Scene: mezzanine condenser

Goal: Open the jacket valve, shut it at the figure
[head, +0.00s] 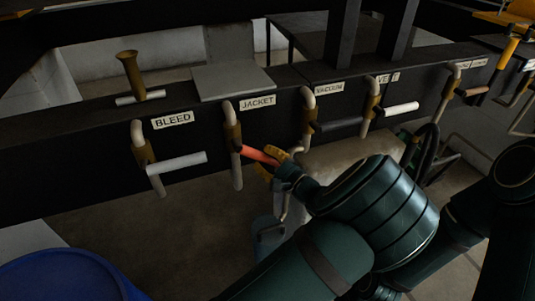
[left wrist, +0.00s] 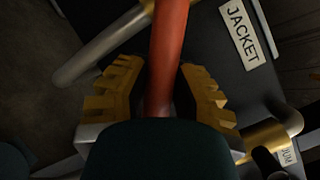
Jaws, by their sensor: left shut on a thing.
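The jacket valve has a brass body (head: 232,132) on a bent pale pipe, beside the JACKET label (head: 257,102). Its red handle (head: 258,154) sticks out across the pipe, to the right and slightly down. My left gripper (head: 277,167) is at the handle's free end, its yellow fingers closed about it. In the left wrist view the red handle (left wrist: 167,45) runs between the two ribbed fingers of the left gripper (left wrist: 161,97), and the JACKET label (left wrist: 243,33) shows beyond. The handle's tip is hidden by the gripper. My right gripper is not in view.
The bleed valve's white handle (head: 177,161) is to the left. To the right are the vacuum valve's dark handle (head: 337,125) and the vent valve's white handle (head: 401,109). A brass funnel (head: 130,70) stands above the beam. A blue drum (head: 65,278) is at lower left.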

